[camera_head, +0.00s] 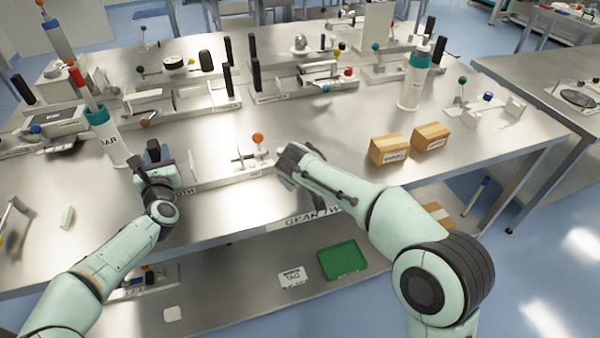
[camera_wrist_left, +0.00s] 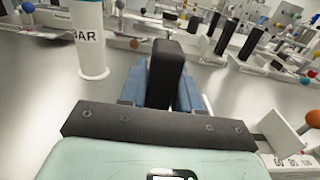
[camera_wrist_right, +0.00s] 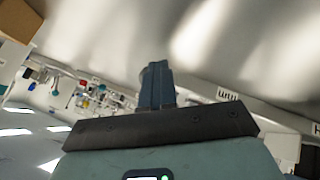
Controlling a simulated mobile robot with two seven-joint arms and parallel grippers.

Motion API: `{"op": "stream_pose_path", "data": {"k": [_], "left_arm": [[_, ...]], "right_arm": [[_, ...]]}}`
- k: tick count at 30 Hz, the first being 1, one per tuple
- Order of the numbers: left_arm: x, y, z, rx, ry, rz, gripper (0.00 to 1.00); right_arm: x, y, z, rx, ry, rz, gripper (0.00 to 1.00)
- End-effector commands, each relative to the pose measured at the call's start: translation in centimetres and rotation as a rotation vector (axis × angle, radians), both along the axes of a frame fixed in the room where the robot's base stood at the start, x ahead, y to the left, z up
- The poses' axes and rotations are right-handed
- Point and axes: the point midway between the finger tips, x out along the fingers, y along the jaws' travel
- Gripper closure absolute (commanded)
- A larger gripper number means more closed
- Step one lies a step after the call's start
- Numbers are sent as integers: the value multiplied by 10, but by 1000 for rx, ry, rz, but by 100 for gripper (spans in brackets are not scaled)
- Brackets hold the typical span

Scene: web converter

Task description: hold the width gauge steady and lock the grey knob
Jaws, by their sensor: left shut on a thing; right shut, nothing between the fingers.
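The width gauge (camera_head: 225,180) is a long pale rail near the table's front edge, with part of a "WIDTH" label on its front. An orange-ball lever (camera_head: 258,138) stands over it; the ball (camera_wrist_left: 313,118) also shows in the left wrist view. My left gripper (camera_head: 154,160) is shut on a black upright handle (camera_wrist_left: 167,72) at the gauge's left end. My right gripper (camera_wrist_right: 157,85) is shut and empty. In the head view its wrist is at the gauge's right end and its fingertips are hidden. I cannot make out the grey knob; this wrist may cover it.
Two cardboard boxes (camera_head: 388,150) (camera_head: 431,136) stand to the right. A white "BAR" cylinder (camera_head: 112,150) stands left of my left gripper. Other fixtures with black handles fill the back. A green tray (camera_head: 342,260) lies on the lower shelf. The tabletop between gauge and back fixtures is clear.

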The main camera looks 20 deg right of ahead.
Motion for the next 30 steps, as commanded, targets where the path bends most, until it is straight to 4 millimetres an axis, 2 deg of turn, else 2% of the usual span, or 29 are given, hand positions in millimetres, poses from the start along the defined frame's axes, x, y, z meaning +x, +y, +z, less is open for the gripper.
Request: {"op": "stream_pose_path", "data": {"k": [1,8,11,16,18,24,30], "left_arm": [[0,2,-15,2,27,0,100],[0,2,-15,2,27,0,100],[0,2,-15,2,27,0,100],[0,2,-14,3,27,-1,100],[0,2,-14,3,27,-1,100],[0,1,-14,3,27,-1,100],[0,1,-14,3,26,-2,100]], "right_arm": [[0,-7,-1,-7,1,-13,100],[-2,-4,-1,-7,1,-10,100],[-10,4,-2,-5,1,-5,100],[-36,26,-6,-3,-1,2,100],[-46,23,12,0,-8,-4,100],[-75,25,45,1,-5,-1,100],[-92,25,64,0,-3,-2,100]]}}
